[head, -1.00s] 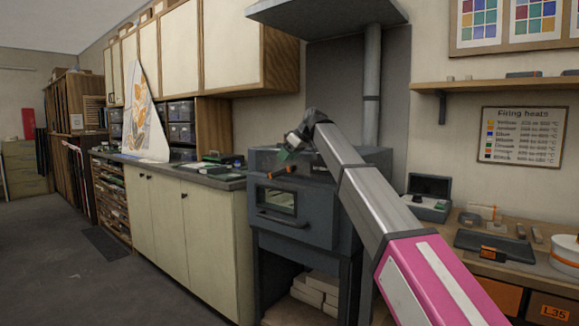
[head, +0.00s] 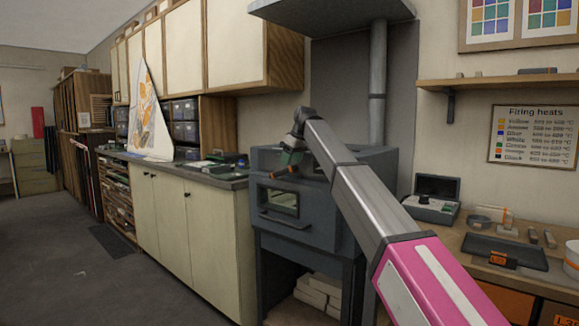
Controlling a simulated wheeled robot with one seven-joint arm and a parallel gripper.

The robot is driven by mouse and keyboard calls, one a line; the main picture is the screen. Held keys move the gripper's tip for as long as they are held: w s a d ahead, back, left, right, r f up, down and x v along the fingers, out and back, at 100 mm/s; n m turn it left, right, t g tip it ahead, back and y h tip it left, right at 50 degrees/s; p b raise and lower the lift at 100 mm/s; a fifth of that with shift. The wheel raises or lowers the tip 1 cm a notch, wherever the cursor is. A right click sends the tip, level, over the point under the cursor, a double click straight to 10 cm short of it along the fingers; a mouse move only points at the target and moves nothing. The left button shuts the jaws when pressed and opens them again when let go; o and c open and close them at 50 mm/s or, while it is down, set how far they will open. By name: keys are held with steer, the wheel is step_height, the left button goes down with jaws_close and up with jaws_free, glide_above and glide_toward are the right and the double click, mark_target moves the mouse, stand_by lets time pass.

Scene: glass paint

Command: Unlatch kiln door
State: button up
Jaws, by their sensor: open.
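The kiln (head: 375,168) is a dark grey box on a stand, right of the counter. Its front door (head: 310,222) looks shut, with a small window (head: 282,201) and a horizontal bar handle (head: 288,221) below it. My arm reaches in from the lower right, and my gripper (head: 283,173) is open with orange-tipped fingers at the kiln's upper front, above the window. I cannot tell whether it touches the kiln. No latch can be made out; the gripper and arm cover part of the upper front.
A counter with pale cabinets (head: 195,230) stands left of the kiln. A workbench (head: 460,233) with an open dark case (head: 433,198) and tools is on the right. Pale bricks (head: 318,290) lie under the kiln. Open floor (head: 60,260) is on the left.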

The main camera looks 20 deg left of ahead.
mark_target(291, 168)
steer(key=shift+x, duration=1.4)
jaws_close()
steer(key=shift+s+d+f+t+y, duration=0.15)
steer(key=shift+d+f+y, duration=0.1)
steer(key=shift+y, duration=0.35)
steer(key=shift+s+d+f+t+y, duration=0.15)
steer(key=shift+d+f+y, duration=0.1)
steer(key=shift+y, duration=0.35)
steer(key=shift+f+y, duration=0.25)
steer(key=shift+y, duration=0.45)
steer(key=shift+w+t+y, duration=0.1)
steer(key=shift+t+y, duration=0.2)
jaws_free()
